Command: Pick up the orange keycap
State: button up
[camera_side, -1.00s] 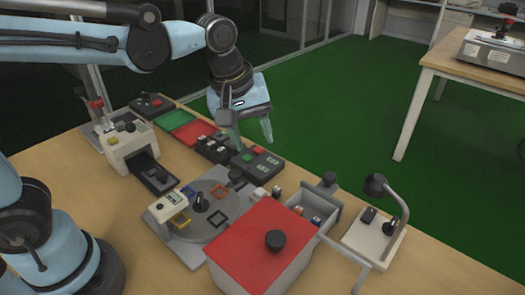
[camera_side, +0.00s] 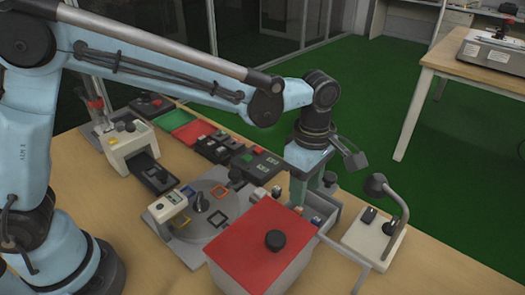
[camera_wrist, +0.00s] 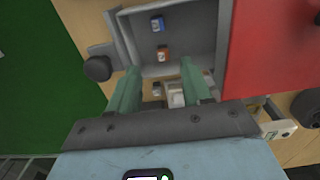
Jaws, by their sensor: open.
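The orange keycap (camera_wrist: 162,53) lies in a grey open drawer (camera_wrist: 206,30) in the wrist view, just beyond my fingertips and near the line midway between them. A blue keycap (camera_wrist: 157,24) lies farther in the same drawer. My gripper (camera_wrist: 160,72) is open, with its green fingers apart and nothing held between them. In the side view my gripper (camera_side: 298,203) points down over the left part of the drawer (camera_side: 331,217). My gripper hides part of the drawer there, and I cannot make out the orange keycap in that view.
A box with a red lid (camera_side: 250,255) and black knob stands right beside the drawer. A lamp-like stand (camera_side: 365,236) is to its right. A grey round plate (camera_side: 195,228) and several devices lie to the left. Small pale pieces (camera_wrist: 176,96) show between my fingers.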

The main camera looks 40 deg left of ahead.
aim_at(300, 210)
jog(key=shift+s+a+f, duration=0.1)
jog(key=shift+f, duration=1.6)
jog(key=shift+s+a+f, duration=0.1)
jog(key=shift+f, duration=1.6)
grip_shut()
